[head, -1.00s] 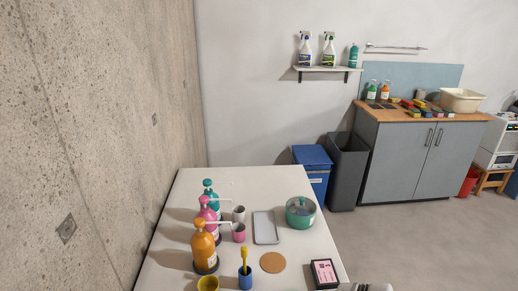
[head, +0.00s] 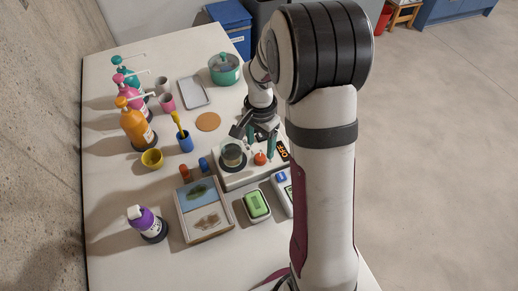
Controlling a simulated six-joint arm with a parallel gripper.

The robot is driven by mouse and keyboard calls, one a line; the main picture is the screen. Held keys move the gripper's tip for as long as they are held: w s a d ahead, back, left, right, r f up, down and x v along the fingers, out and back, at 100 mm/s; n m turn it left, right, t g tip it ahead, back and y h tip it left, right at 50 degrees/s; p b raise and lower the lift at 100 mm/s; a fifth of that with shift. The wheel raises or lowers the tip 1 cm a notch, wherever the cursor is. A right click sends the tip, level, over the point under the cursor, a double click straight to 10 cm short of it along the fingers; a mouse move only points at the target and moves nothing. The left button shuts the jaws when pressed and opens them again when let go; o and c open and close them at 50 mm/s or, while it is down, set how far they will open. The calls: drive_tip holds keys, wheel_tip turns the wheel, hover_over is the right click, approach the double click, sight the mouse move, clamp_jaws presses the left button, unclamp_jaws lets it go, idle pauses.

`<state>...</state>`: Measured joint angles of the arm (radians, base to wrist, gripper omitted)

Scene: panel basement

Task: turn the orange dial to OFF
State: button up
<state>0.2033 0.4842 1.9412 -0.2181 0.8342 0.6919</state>
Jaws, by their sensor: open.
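The orange dial (head: 260,158) is a small round knob on the front part of a white bench device (head: 228,178). A dark display (head: 282,151) with orange characters sits beside it; the characters are too small to read surely. My gripper (head: 262,142) is open, its teal fingertips pointing down just behind and above the dial. Whether a finger touches the dial cannot be told. The dial's marking is too small to read. A glass beaker (head: 232,155) stands on the device's dark round plate, left of the dial and close to my gripper.
A green sponge in a dish (head: 257,205) and a picture tray (head: 204,208) lie in front. A blue cup with a yellow brush (head: 185,142), a yellow cup (head: 152,158) and pump bottles (head: 136,128) stand left. A green pot (head: 224,68) stands behind.

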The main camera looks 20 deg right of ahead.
sight(260, 157)
wheel_tip(260, 157, down, 5)
drive_tip(key=shift+r, duration=0.1)
clamp_jaws()
idle(0.4)
